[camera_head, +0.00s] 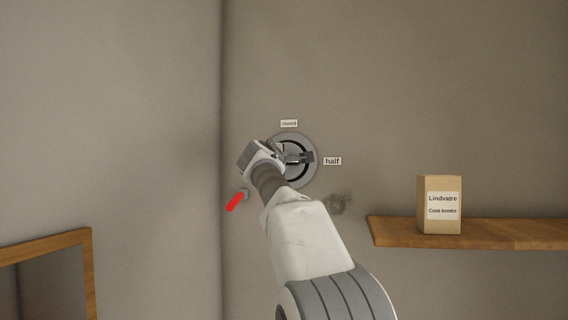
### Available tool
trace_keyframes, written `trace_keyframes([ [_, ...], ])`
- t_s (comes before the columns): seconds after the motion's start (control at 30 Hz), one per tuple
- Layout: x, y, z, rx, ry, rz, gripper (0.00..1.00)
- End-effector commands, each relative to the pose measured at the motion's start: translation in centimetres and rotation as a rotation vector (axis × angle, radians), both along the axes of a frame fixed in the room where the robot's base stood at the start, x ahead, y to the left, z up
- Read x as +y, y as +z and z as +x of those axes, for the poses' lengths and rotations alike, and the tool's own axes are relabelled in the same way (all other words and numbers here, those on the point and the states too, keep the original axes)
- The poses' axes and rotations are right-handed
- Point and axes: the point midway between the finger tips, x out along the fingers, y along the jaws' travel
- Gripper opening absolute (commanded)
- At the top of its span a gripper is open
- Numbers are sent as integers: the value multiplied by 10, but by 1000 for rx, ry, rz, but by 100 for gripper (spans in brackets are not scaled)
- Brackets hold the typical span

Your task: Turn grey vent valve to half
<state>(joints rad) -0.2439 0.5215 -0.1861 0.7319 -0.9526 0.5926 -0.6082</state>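The grey vent valve (311,142) is a round disc with a dark inner ring, mounted on the wall. A label reading "closed" (289,123) sits above it and a label reading "half" (332,161) sits to its right. My gripper (297,157) is in front of the valve, at its middle, and covers the valve's left and central parts. A dark piece shows at the gripper's tip, pointing right towards the "half" label. I cannot tell whether the fingers are open or shut on the valve's handle.
A red handle (235,201) sticks out from the wall at the valve's lower left. A wooden shelf (480,233) at the right carries a cardboard box (438,205) labelled "Lindvatre". A wood-framed opening (88,270) is at the lower left.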

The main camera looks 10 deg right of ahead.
Motion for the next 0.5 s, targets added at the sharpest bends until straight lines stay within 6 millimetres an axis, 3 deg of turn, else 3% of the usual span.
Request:
trace_keyframes([
  [0.37, 0, 0, 0, -2, -1, 4, 0],
  [0.4, 0, 0, 0, -2, -1, 4, 34],
  [0.5, 0, 0, 0, -1, -1, 3, 52],
])
